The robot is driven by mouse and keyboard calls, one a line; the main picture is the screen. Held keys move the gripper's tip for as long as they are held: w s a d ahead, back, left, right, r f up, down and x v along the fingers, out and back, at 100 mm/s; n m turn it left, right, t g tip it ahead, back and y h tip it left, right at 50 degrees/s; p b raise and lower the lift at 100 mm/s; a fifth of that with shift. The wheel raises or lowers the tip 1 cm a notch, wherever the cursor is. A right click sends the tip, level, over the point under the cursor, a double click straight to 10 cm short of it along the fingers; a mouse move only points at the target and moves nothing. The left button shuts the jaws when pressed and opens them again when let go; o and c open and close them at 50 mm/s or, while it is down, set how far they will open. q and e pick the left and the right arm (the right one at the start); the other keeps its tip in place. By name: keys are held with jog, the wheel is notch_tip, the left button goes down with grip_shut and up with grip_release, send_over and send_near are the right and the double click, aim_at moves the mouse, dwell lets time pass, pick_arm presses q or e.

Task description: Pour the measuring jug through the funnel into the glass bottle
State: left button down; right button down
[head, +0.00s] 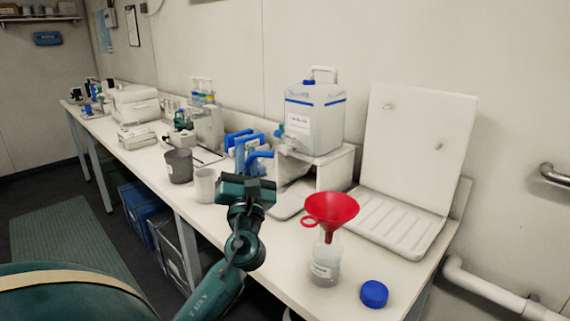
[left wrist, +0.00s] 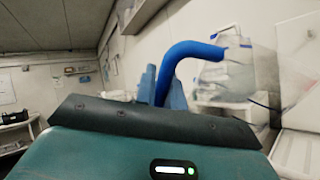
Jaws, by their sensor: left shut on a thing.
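My left gripper (head: 246,160) is raised over the front of the bench and shut on the blue curved handle (head: 262,154) of what looks like the measuring jug. The handle also shows in the left wrist view (left wrist: 190,48), bending up and right from between the fingers. A pale translucent shape right of the handle looks like the jug's body, but its outline and contents are unclear. A red funnel (head: 331,209) sits in the neck of the glass bottle (head: 325,262), which stands upright to the right of the gripper. My right gripper is out of view.
A blue cap (head: 374,294) lies right of the bottle. A white drying rack (head: 400,215) and a carboy (head: 315,118) on a white stand (head: 335,170) are behind. A grey beaker (head: 179,166) and white cup (head: 205,186) stand left of the gripper.

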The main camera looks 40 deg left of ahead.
pick_arm(q)
jog(key=shift+a, duration=0.1)
jog(key=a+f+n+g+p, duration=0.1)
jog(key=p, duration=0.1)
jog(key=a+f+n+g+p, duration=0.2)
jog(key=p, duration=0.1)
jog(key=shift+w+f+n+g, duration=0.15)
jog(key=shift+f+n+g, duration=0.1)
jog(key=shift+n+g, duration=0.05)
jog(key=shift+a+f+n+g+h+p, duration=0.1)
jog(key=shift+f+n+g+h+p, duration=0.45)
jog(key=shift+f+p, duration=0.45)
jog(key=shift+f+n+g+h+p, duration=0.45)
jog(key=shift+f+n+g+p, duration=0.2)
jog(key=shift+f, duration=0.5)
